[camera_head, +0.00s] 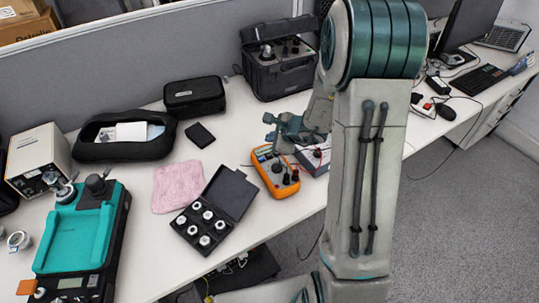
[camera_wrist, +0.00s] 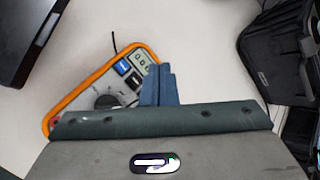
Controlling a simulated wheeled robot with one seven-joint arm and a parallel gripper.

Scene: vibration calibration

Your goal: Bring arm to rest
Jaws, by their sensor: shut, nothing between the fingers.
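My arm rises in front of the desk in the head view and bends back toward it. My gripper (camera_head: 276,130) is above the desk, close to the orange multimeter (camera_head: 274,172). In the wrist view my gripper (camera_wrist: 158,72) is shut and empty, with its fingers together in front of the multimeter (camera_wrist: 84,82). The fingers and gripper body hide part of the multimeter. I cannot tell the exact height of the fingers above it.
An open black weight case (camera_head: 203,222), a pink cloth (camera_head: 178,186) and a teal calibration device (camera_head: 75,240) are on the desk at left. A black case (camera_head: 280,75) stands behind my gripper. Grey carpet (camera_head: 445,215) is free at right.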

